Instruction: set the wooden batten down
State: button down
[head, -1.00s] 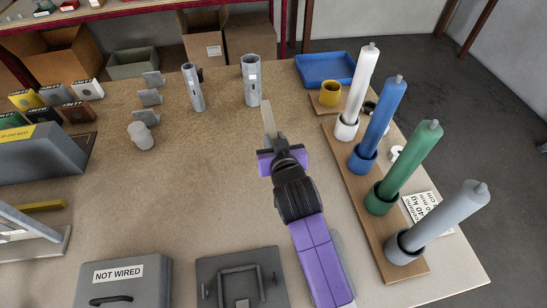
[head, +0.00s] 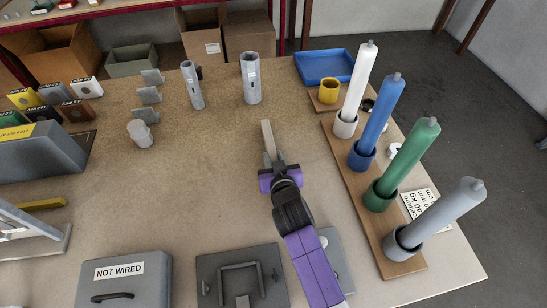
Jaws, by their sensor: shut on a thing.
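The wooden batten (head: 267,136) is a short, pale tan strip in the head view, near the middle of the table. It points away from me, toward the back of the table. My gripper (head: 273,162) is shut on its near end, and the jaws and purple wrist hide that end. I cannot tell whether the batten touches the tabletop (head: 215,165) or is held just above it.
Coloured rollers in cups stand on a wooden board (head: 400,253) to the right. Two grey tubes (head: 250,78) (head: 192,85) stand behind the batten. A grey cylinder (head: 139,133) is at left. A grey plate with a handle (head: 240,280) lies in front. The table around the batten is clear.

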jog(key=shift+f, duration=0.15)
jog(key=c, duration=1.2)
grip_release()
jog(key=shift+o, duration=0.2)
